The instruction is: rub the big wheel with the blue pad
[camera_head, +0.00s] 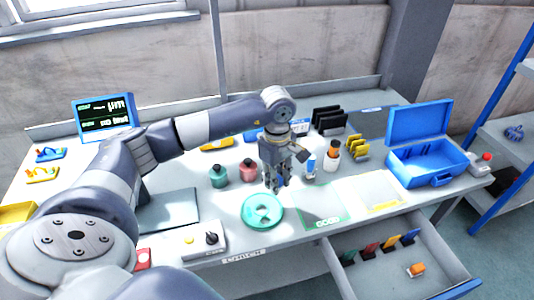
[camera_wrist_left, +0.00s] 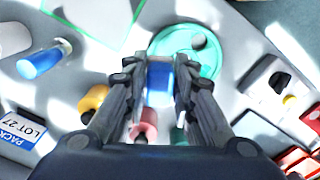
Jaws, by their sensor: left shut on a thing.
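The big wheel (camera_head: 262,212) is a flat teal-green disc lying on the worktable in front of my left gripper. It also shows in the wrist view (camera_wrist_left: 207,62), with a round dark grey spot on it. My left gripper (camera_head: 276,184) points down, just behind the wheel. In the wrist view the fingers are shut on the blue pad (camera_wrist_left: 160,77), a small blue block that overlaps the wheel's lower left edge. I cannot tell whether the pad touches the wheel. My right gripper is not in view.
Teal (camera_head: 219,176) and pink (camera_head: 248,171) pots stand left of my gripper. A blue-capped bottle (camera_head: 311,167) and an orange-banded jar (camera_head: 331,153) stand right. A switch box (camera_head: 190,243) is front left. An open blue case (camera_head: 428,165) and open drawer (camera_head: 350,262) are right.

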